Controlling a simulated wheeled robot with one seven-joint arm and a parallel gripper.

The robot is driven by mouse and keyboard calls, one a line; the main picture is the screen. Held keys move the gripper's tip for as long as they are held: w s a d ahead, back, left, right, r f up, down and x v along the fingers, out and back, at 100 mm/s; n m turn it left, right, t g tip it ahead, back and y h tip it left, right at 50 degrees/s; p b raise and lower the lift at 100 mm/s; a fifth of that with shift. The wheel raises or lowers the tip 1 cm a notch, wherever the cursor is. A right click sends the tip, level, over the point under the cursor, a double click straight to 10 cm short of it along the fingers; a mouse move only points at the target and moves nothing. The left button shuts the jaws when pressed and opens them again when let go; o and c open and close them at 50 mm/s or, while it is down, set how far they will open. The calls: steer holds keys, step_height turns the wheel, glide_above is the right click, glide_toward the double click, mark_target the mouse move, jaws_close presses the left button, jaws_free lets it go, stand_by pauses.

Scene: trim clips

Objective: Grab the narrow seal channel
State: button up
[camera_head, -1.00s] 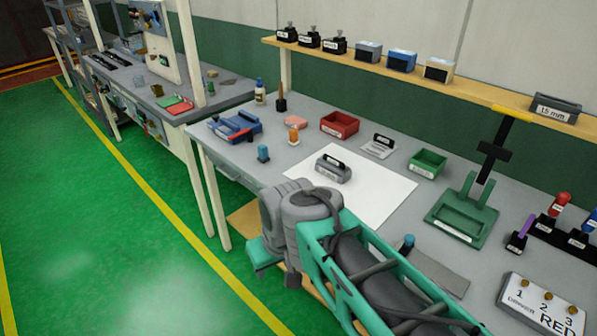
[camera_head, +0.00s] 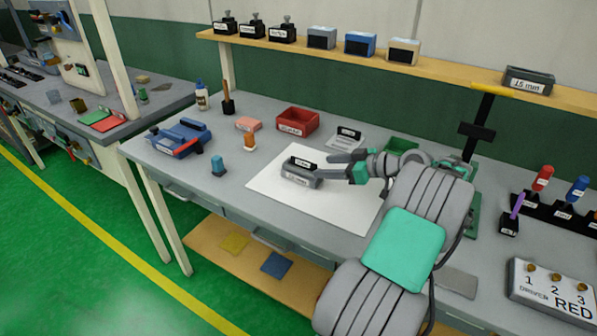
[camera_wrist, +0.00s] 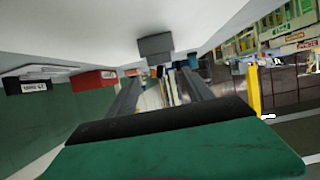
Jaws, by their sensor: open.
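A grey block-shaped piece with a black labelled upright on top (camera_head: 302,175) rests on a white sheet (camera_head: 268,188) in the head view. It appears to be the seal channel, but its label is too small to read. My gripper (camera_head: 331,168) is open and empty, just to the right of the piece, with its fingers pointing at its right end. In the wrist view a grey block (camera_wrist: 155,46), probably the same piece, shows beyond and between my open fingers (camera_wrist: 160,82). Contact is not visible.
A green bin (camera_head: 400,146) is partly behind my arm. A grey "15 mm" block (camera_head: 529,81) sits on the shelf (camera_head: 450,69).

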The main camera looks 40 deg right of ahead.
mark_target(312, 166)
steer(key=p+x, duration=0.1)
steer(key=x, duration=0.6)
steer(key=shift+a, duration=0.2)
steer(key=shift+c, duration=0.3)
steer(key=shift+r, duration=0.1)
steer(key=c, duration=1.2)
